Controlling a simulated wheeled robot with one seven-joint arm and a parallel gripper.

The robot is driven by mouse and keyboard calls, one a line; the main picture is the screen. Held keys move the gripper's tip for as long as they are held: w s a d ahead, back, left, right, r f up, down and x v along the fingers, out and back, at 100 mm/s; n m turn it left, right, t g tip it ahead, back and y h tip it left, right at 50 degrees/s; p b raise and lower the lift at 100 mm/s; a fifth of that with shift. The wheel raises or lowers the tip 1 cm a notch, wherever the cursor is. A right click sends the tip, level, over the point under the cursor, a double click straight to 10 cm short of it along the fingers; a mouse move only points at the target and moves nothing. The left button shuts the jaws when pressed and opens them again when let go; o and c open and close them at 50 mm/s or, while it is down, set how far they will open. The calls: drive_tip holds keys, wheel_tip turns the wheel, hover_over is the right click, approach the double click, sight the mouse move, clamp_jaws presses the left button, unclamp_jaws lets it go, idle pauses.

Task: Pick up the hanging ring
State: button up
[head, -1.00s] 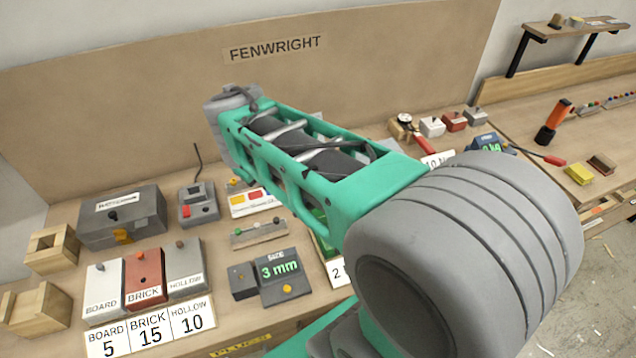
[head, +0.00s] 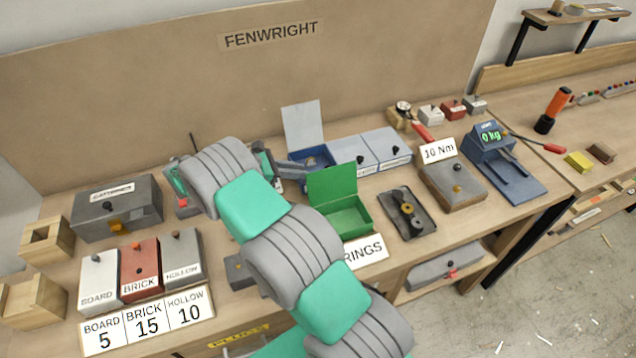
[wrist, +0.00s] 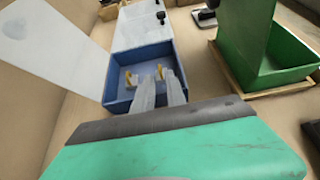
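My gripper (wrist: 161,80) shows in the wrist view with its two pale fingers a little apart, so it looks open. The fingers point into an open blue box (wrist: 118,97), whose pale lid is tipped up. Small brass-yellow pieces (wrist: 130,79) lie in this box near the fingertips; whether they are rings, and whether the fingers touch them, I cannot tell. In the head view, the blue box (head: 311,181) is behind my arm, which hides the fingertips. A dark tray (head: 391,208) holds small round pieces (head: 406,209), some yellowish. A "RINGS" label (head: 366,250) stands before the green box.
An open green box (head: 345,220) stands beside the blue box; it also shows in the wrist view (wrist: 285,60). Closed blue boxes (head: 385,146) adjoin on the right. A "10 Nm" device (head: 452,185) and a scale (head: 505,165) stand farther right. Block boxes (head: 140,268) are left.

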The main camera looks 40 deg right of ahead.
drive_tip(key=x, duration=0.4)
drive_tip(key=shift+s+d+r, duration=0.15)
drive_tip(key=shift+d, duration=0.25)
drive_tip(key=shift+d+f, duration=0.3)
drive_tip(key=shift+c, duration=0.5)
clamp_jaws()
